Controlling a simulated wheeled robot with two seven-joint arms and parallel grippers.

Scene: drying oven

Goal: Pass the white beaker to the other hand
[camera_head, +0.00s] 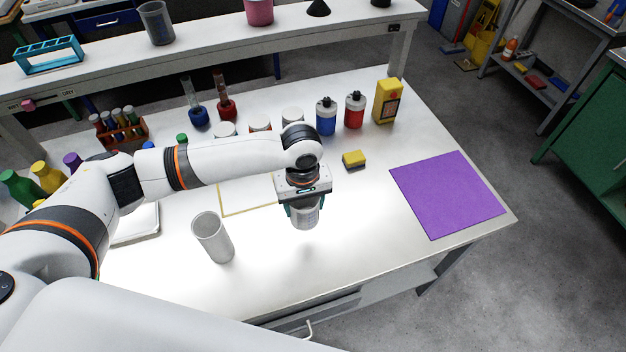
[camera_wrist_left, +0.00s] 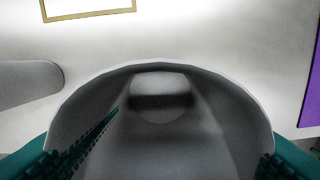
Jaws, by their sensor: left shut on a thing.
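The white beaker (camera_head: 305,219) is held upright, or nearly so, under my left gripper (camera_head: 304,207), over the middle of the white table. The gripper is shut on it, with teal fingers on either side. In the left wrist view, I look down into the open mouth of the beaker (camera_wrist_left: 158,135), which appears empty. Its teal fingers show at the lower left and lower right corners. Whether the beaker's bottom touches the table is hard to tell. My right gripper is in neither view.
A pale, open cylinder (camera_head: 212,240) stands left of the beaker. A yellow sponge (camera_head: 354,159) and a purple mat (camera_head: 446,195) lie to the right. Blue (camera_head: 326,117) and red (camera_head: 354,110) bottles and a yellow box (camera_head: 387,101) stand behind.

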